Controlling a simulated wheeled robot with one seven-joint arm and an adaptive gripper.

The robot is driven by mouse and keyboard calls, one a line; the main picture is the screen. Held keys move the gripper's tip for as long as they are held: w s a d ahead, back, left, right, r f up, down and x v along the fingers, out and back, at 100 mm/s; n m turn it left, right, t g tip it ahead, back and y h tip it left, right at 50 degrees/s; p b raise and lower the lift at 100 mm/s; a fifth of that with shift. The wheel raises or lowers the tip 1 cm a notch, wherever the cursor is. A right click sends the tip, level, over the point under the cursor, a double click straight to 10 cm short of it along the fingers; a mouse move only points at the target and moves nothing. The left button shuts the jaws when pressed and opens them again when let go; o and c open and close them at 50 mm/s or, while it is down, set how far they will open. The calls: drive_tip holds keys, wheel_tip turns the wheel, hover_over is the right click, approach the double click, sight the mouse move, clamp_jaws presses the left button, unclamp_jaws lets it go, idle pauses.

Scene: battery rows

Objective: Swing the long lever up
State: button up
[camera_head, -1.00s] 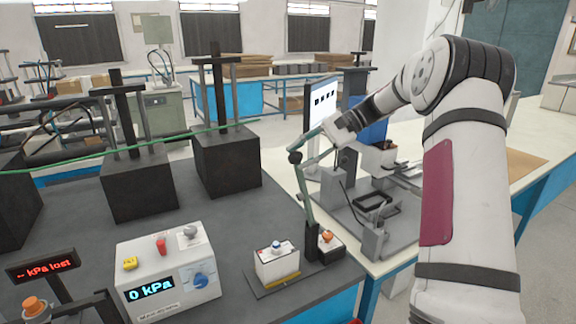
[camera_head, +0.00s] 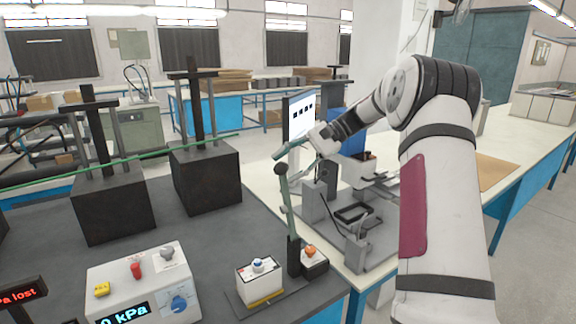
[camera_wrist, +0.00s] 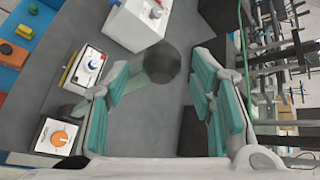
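The long lever (camera_head: 285,205) stands nearly upright, tilted a little to the left, in the head view. It has a grey-green shaft, a dark round knob (camera_wrist: 158,62) and a dark pivot base. My gripper (camera_head: 288,166) is at the lever's top. In the wrist view my gripper (camera_wrist: 160,75) is open, its teal-padded fingers on either side of the knob, with gaps showing on both sides.
Beside the lever's base are a white box with a blue button (camera_head: 258,268) and a dark box with an orange button (camera_head: 311,255). A white gauge box (camera_head: 145,285) is at the left. Dark blocks (camera_head: 206,180) with posts stand behind. A fixture (camera_head: 350,225) is at the right.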

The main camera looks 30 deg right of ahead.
drive_tip(key=v, duration=1.2)
idle(0.5)
drive_tip(key=s+a+r+n+g+h, duration=0.1)
drive_tip(key=s+a+r+n+h, duration=0.15)
drive_tip(key=a, duration=0.85)
drive_tip(key=s+a+r+n+g+h, duration=0.15)
drive_tip(key=s+a+h, duration=0.25)
drive_tip(key=a, duration=0.8)
drive_tip(key=s+a+f+n+t+h, duration=0.1)
drive_tip(key=s+a+f+n, duration=0.1)
drive_tip(key=s, duration=0.5)
drive_tip(key=s+a+f+n+t+h, duration=0.2)
drive_tip(key=s+a+f, duration=0.1)
drive_tip(key=s, duration=0.4)
drive_tip(key=s+a+f+n+t+h, duration=0.1)
drive_tip(key=s+a+f+n, duration=0.1)
drive_tip(key=s, duration=0.5)
drive_tip(key=shift+s+a+f+n, duration=0.15)
drive_tip(key=shift+s+f+n, duration=0.25)
drive_tip(key=shift+n, duration=0.2)
